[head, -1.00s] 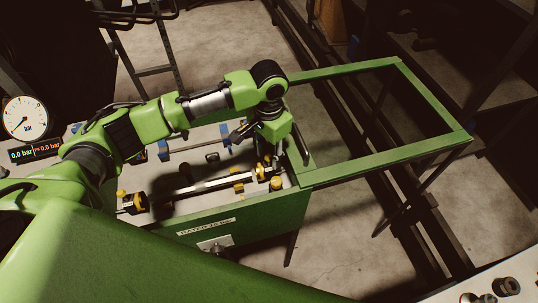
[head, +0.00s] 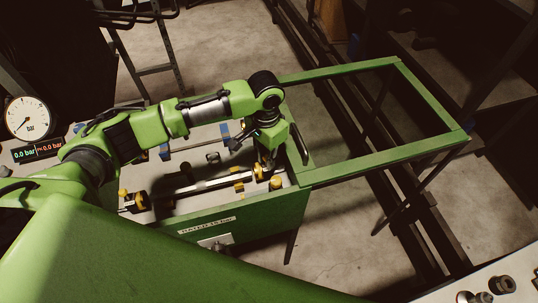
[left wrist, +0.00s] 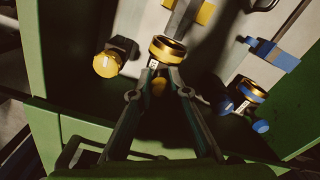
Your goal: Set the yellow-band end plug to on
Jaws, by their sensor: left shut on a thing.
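The yellow-band end plug (left wrist: 168,48) is at the end of the metal tube along the trough's front side; its gold band shows in the left wrist view. In the head view the end plug (head: 261,171) is below my left wrist. My left gripper (left wrist: 159,88) is shut on the yellow-band end plug, with a yellow part between its fingers. In the head view the left gripper (head: 266,157) points down, its fingertips partly hidden.
A yellow knob (left wrist: 107,64) stands beside the plug. A blue-band plug (left wrist: 247,90) is to the right. The green bench (head: 250,218) has an open green frame (head: 385,163) on its right. The gauge (head: 27,118) and display (head: 38,151) are at left; the display reads 0.0 bar.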

